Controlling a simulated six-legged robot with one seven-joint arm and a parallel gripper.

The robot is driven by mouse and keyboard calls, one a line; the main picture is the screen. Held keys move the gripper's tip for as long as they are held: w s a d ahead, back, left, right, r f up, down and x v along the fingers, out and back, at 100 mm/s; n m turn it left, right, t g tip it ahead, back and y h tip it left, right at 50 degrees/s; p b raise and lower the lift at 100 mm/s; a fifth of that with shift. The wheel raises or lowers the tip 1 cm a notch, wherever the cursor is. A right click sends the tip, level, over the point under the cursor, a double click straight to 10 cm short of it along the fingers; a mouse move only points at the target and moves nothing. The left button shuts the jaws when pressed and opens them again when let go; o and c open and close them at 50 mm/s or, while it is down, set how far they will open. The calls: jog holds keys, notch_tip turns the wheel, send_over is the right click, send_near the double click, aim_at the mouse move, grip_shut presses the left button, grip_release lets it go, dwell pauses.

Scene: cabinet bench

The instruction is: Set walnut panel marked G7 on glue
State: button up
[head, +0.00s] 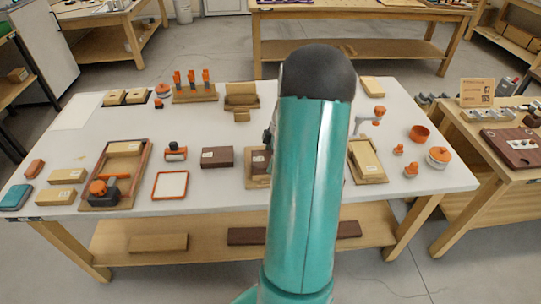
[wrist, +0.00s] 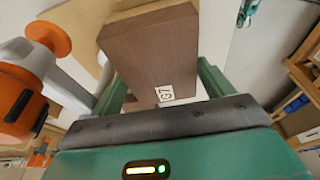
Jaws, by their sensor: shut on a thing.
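In the wrist view, a walnut panel (wrist: 152,55) with a white label reading G7 is between the two green fingers of my gripper (wrist: 160,85), which is shut on it. A pale wooden piece (wrist: 85,22) shows behind the panel; I cannot tell whether they touch. I cannot make out any glue.
An orange and white device (wrist: 25,85) is close left of my gripper. Bare bench lies at the front.

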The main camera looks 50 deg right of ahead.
jog(key=shift+f, duration=0.1)
dwell(0.3)
jog(key=o, duration=1.1)
jog(key=shift+c, duration=0.2)
jog(key=shift+r, duration=3.55)
